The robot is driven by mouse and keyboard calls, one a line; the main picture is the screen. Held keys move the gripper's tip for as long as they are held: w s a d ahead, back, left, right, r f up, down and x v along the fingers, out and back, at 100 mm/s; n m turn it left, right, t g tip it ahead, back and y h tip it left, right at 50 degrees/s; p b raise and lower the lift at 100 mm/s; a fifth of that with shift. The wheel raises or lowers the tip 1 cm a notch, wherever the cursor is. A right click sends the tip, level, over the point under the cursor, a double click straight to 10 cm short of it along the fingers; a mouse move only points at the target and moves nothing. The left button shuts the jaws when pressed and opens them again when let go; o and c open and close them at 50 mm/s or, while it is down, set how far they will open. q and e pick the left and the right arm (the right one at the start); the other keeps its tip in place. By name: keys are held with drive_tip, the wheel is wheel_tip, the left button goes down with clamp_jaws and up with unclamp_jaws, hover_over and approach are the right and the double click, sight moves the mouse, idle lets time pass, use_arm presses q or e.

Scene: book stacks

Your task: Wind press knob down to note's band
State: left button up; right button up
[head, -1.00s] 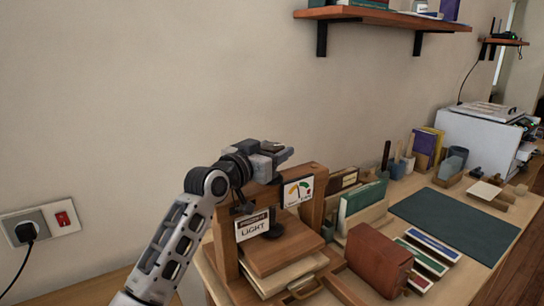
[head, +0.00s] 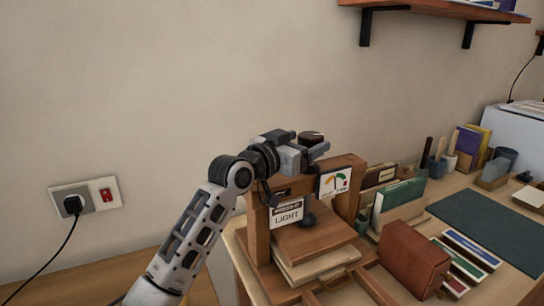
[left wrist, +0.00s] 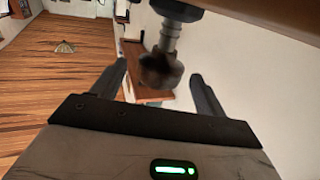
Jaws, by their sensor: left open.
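The wooden press (head: 257,240) stands at the near left end of the bench. Its dark round knob (head: 311,136) shows above the top beam. A note reading "LIGHT" (head: 287,213) hangs on the press front. A white gauge card (head: 334,181) with coloured bands sits to its right; its pointer is too small to read. The wooden press plate (head: 310,238) lies below the screw. My left gripper (head: 312,148) is open at knob height. In the left wrist view the knob on its metal screw (left wrist: 161,70) shows between the spread fingers. My right gripper is out of view.
A brown book (head: 413,258) and upright green books (head: 400,196) stand right of the press. A dark green mat (head: 490,229) covers the bench further right. A shelf (head: 440,10) hangs on the wall above. A socket with a plug (head: 85,199) is at left.

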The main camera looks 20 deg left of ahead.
use_arm(q)
drive_tip(key=b+v, duration=0.1)
drive_tip(key=v, duration=1.2)
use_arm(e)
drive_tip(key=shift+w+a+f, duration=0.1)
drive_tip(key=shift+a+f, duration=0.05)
